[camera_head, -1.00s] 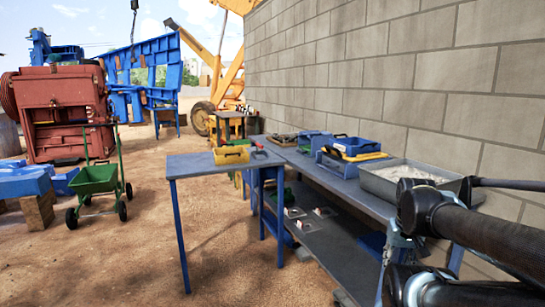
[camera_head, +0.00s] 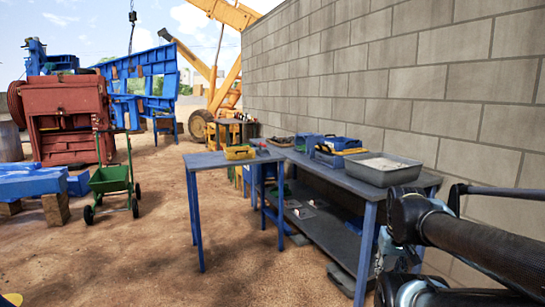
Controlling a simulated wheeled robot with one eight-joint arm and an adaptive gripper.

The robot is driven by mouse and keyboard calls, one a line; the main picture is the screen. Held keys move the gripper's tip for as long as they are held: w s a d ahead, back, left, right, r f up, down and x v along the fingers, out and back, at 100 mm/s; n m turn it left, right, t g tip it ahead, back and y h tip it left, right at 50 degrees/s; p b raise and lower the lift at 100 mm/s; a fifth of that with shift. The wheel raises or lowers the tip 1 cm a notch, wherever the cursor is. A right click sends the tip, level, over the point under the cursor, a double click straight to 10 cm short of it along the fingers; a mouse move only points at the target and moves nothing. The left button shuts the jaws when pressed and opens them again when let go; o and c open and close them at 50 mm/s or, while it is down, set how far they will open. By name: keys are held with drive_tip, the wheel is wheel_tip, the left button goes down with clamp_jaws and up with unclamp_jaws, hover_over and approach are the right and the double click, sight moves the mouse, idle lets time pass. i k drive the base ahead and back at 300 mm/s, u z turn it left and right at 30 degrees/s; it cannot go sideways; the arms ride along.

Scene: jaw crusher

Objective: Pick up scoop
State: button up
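I cannot make out a scoop for certain. A long yellow item (camera_head: 349,151) lies by the blue boxes (camera_head: 327,157) on the long workbench, but it is too small to name. A grey tray (camera_head: 384,178) with pale loose material stands at the near end of that workbench (camera_head: 350,185). My black arm links fill the lower right, apart from the bench in the picture. I cannot make out my gripper's fingers.
A smaller blue table (camera_head: 215,161) holds a yellow bin (camera_head: 239,153). A lower shelf (camera_head: 330,240) lies under the workbench. A block wall (camera_head: 400,80) stands behind. A green cart (camera_head: 111,180) and red machine (camera_head: 68,120) stand left. Sandy ground in front is open.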

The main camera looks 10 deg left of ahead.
sight(261, 152)
drive_tip(key=u, duration=0.55)
drive_tip(key=i, duration=0.4)
drive_tip(key=u, duration=0.5)
drive_tip(key=i, duration=2.15)
drive_tip(key=z, duration=0.8)
drive_tip(key=i, duration=0.4)
drive_tip(key=z, duration=0.15)
